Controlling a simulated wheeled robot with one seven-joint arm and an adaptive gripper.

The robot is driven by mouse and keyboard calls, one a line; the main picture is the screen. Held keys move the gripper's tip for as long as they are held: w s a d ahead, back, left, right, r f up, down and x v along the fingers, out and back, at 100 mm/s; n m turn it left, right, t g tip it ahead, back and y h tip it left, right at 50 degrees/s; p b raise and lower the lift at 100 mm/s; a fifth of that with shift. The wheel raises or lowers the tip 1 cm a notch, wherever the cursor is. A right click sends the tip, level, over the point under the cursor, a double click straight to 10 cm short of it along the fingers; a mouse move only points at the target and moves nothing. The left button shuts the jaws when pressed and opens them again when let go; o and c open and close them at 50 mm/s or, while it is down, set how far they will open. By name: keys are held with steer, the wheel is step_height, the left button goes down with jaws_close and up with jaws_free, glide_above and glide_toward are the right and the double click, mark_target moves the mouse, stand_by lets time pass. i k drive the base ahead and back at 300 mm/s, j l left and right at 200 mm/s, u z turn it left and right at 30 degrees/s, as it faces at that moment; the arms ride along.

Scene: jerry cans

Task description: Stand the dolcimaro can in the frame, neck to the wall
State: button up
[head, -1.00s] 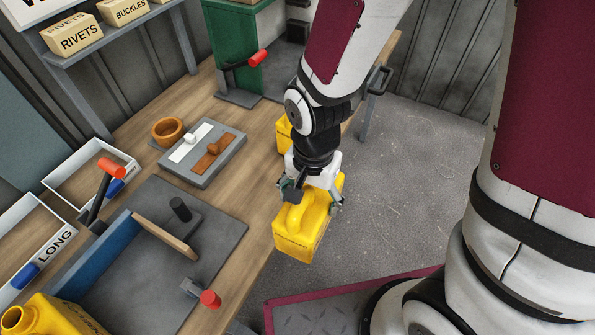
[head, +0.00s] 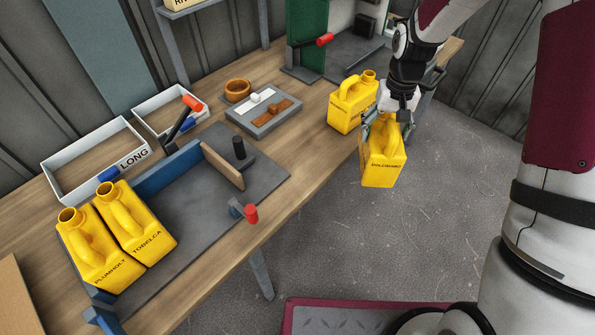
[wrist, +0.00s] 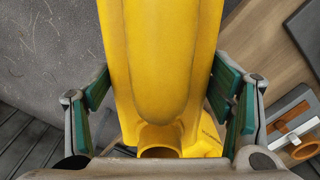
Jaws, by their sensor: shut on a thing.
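The dolcimaro can (head: 381,166) is yellow with its name on the side facing the head camera. My gripper (head: 387,122) is shut on its upper part and holds it upright in the air just off the table's front edge. In the wrist view the can (wrist: 160,60) fills the space between the green finger pads, its open neck low in the picture. The frame is a grey base (head: 205,220) with a blue back wall (head: 166,172) and a wooden divider (head: 222,166). The yellow Plumholt can (head: 90,250) and Tobelca can (head: 135,225) stand side by side at its left, necks toward the wall.
Another yellow can (head: 350,107) stands on the table close behind the held one. Base space right of Tobelca is bare. Open trays (head: 60,180) lie behind.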

mark_target(207, 187)
steer(key=i+l+u, duration=0.1)
steer(key=l+u, duration=1.2)
steer(key=l, duration=0.2)
